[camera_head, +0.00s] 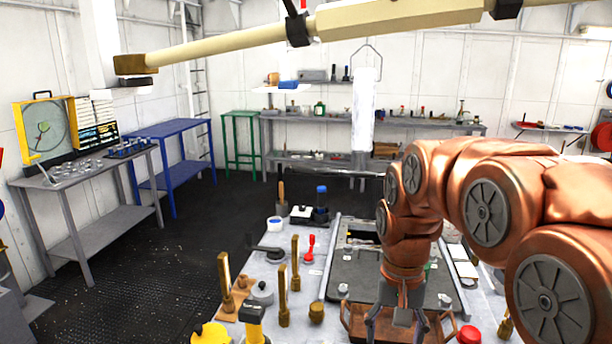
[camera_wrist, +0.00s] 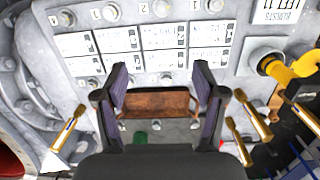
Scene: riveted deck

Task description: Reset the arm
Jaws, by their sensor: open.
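My copper-coloured arm reaches in from the right edge of the head view and bends down over the grey workbench (camera_head: 270,322). My gripper (camera_head: 396,332) hangs from its end, pointing down, with its fingers spread. A small brown tray (camera_head: 352,322) lies at the gripper in the head view, partly hidden by the fingers. In the wrist view the brown tray (camera_wrist: 155,103) shows between and beyond the fingers. I cannot tell whether they touch it.
Brass handles (camera_head: 282,300) stand upright left of the gripper. A red lever (camera_head: 310,247), a yellow part (camera_head: 210,334) and a red knob (camera_head: 469,335) are also on the bench. A beige beam (camera_head: 240,43) crosses overhead. Dark floor (camera_head: 130,270) is open at left.

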